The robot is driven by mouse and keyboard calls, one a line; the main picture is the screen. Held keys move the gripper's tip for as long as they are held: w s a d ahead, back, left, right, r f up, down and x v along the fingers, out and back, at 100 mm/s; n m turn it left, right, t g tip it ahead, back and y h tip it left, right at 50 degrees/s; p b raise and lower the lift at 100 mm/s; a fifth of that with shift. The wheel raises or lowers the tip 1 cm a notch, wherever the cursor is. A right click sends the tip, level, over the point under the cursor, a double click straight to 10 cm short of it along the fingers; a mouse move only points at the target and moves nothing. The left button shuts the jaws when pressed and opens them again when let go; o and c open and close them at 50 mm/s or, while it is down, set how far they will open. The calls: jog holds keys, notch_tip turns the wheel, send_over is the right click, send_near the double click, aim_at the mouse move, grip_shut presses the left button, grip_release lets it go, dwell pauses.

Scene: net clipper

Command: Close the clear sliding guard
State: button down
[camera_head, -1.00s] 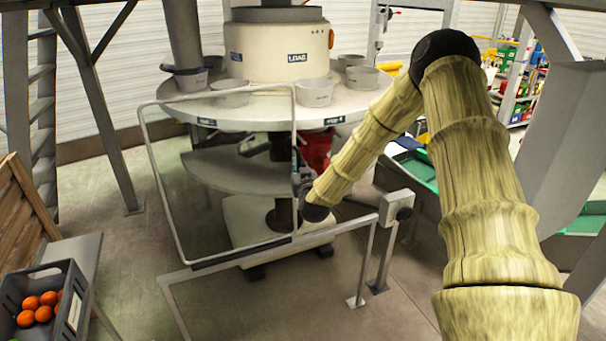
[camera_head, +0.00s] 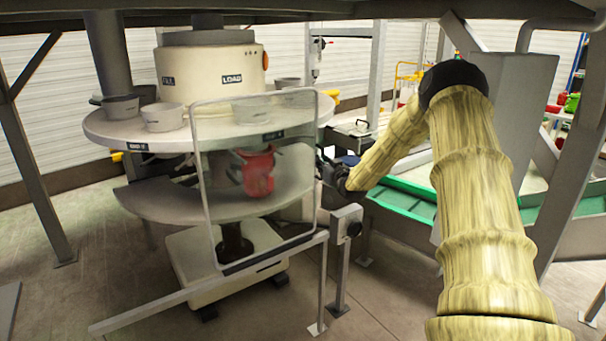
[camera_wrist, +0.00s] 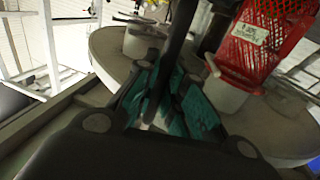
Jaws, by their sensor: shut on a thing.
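The clear sliding guard (camera_head: 204,200) is a see-through panel in a thin pale frame, upright on a low rail (camera_head: 150,308) in front of the round machine. Its right edge is close to the rail's right end post (camera_head: 346,225). My gripper (camera_head: 323,168) is at that right edge, partly hidden by my arm. In the wrist view, the teal fingers of my gripper (camera_wrist: 165,100) are shut on a dark upright bar of the guard (camera_wrist: 172,60).
The machine's round table (camera_head: 110,130) carries several grey cups and a white LOAD drum (camera_head: 205,75). A red net-like holder (camera_head: 258,172) is behind the guard; it also shows in the wrist view (camera_wrist: 262,40). A green-edged conveyor (camera_head: 400,205) stands at right.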

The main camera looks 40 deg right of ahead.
jog(key=d, duration=0.5)
jog(key=shift+s+b, duration=0.2)
jog(key=shift+b, duration=0.15)
jog(key=shift+r, duration=0.1)
jog(key=c, duration=1.8)
grip_release()
jog(key=shift+d, duration=0.1)
jog(key=o, duration=0.3)
jog(key=shift+s+d, duration=0.1)
jog(key=shift+d, duration=0.05)
jog(key=shift+w, duration=0.2)
